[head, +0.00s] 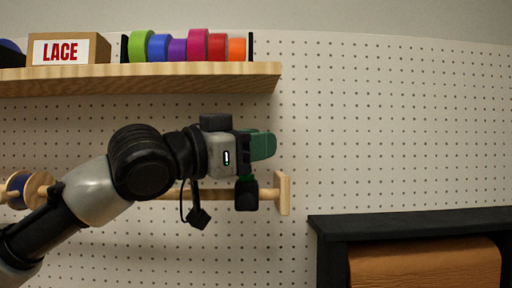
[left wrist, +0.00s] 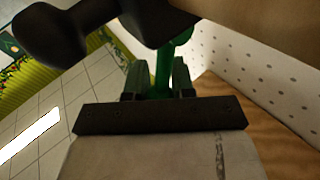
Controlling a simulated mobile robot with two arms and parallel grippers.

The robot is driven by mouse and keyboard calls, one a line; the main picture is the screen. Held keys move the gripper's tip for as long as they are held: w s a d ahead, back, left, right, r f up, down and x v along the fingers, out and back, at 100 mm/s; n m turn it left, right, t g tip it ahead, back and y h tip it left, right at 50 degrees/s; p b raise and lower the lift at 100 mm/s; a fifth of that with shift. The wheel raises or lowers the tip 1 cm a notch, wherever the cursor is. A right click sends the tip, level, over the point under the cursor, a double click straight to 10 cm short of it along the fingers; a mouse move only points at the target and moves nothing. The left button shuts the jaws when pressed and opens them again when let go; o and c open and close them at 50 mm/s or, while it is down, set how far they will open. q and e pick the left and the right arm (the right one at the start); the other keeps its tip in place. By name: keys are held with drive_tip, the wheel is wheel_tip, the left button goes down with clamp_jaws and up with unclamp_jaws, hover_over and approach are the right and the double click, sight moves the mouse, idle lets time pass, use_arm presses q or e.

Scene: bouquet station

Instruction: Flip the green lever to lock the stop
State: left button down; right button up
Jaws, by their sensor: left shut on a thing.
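A black rounded part, seemingly of the stop (left wrist: 130,18), fills the top of that view. The gripper hides much of the lever in the head view. My right gripper is not in view.
The rod ends in a wooden end plate (head: 284,194), right of the stop. A spool (head: 18,188) is at its left. A shelf (head: 180,80) with ribbon rolls and a LACE box (head: 70,50) is above. A black-framed brown paper roll (head: 425,265) is lower right.

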use_arm(q)
drive_tip(key=shift+s+f+m+h, duration=0.15)
drive_tip(key=shift+s+m+h, duration=0.4)
drive_tip(key=shift+m, duration=0.55)
drive_tip(key=c, duration=0.9)
unclamp_jaws()
drive_tip(key=shift+c, duration=0.2)
drive_tip(key=shift+a, duration=0.1)
drive_tip(key=shift+s+a+f, duration=0.1)
drive_tip(key=shift+a+f, duration=0.05)
drive_tip(key=b+v, duration=0.3)
drive_tip(key=v, duration=0.7)
drive_tip(key=shift+b, duration=0.4)
